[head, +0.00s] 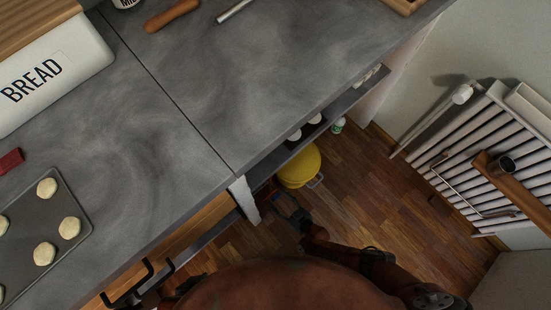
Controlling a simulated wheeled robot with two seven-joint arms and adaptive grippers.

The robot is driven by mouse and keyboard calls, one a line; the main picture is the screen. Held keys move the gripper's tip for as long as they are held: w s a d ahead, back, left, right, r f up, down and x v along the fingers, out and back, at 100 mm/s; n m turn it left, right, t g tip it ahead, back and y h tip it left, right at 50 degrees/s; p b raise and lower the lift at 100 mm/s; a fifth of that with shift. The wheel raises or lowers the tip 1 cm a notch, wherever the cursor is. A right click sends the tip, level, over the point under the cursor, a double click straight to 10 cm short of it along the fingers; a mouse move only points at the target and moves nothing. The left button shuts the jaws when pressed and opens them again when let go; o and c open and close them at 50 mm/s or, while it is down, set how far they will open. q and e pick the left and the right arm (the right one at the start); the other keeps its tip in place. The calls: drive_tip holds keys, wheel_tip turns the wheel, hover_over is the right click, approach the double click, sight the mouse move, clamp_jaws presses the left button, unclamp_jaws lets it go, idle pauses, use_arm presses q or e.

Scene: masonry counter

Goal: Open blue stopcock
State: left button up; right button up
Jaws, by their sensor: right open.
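No blue stopcock can be made out clearly in the head view. My right gripper (280,198) is low beside the counter, near the end of a pale upright panel below the counter edge. It is open, with its fingers pointing up and left in the picture, toward the space under the counter. A small bluish patch shows at the gripper, but I cannot tell whether it is part of the gripper or a stopcock. The counter edge and panel hide what lies further under.
The grey counter (190,110) overhangs the open space below. A yellow bucket (300,166) stands on the wooden floor (365,190) just beyond my right gripper. A white radiator (480,165) is at the right. Dark drawer handles (128,285) stick out at the lower left.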

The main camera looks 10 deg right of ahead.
drive_tip(key=shift+b+x, duration=0.35)
drive_tip(key=shift+x, duration=0.7)
drive_tip(key=shift+w+a+f, duration=0.1)
drive_tip(key=shift+w+a, duration=0.15)
use_arm(q)
drive_tip(key=shift+w+d+f+t, duration=0.6)
drive_tip(key=shift+w+d+f, duration=0.2)
drive_tip(key=shift+w+f, duration=0.25)
drive_tip(key=shift+s, duration=0.1)
use_arm(e)
drive_tip(key=shift+c, duration=0.7)
drive_tip(key=c, duration=1)
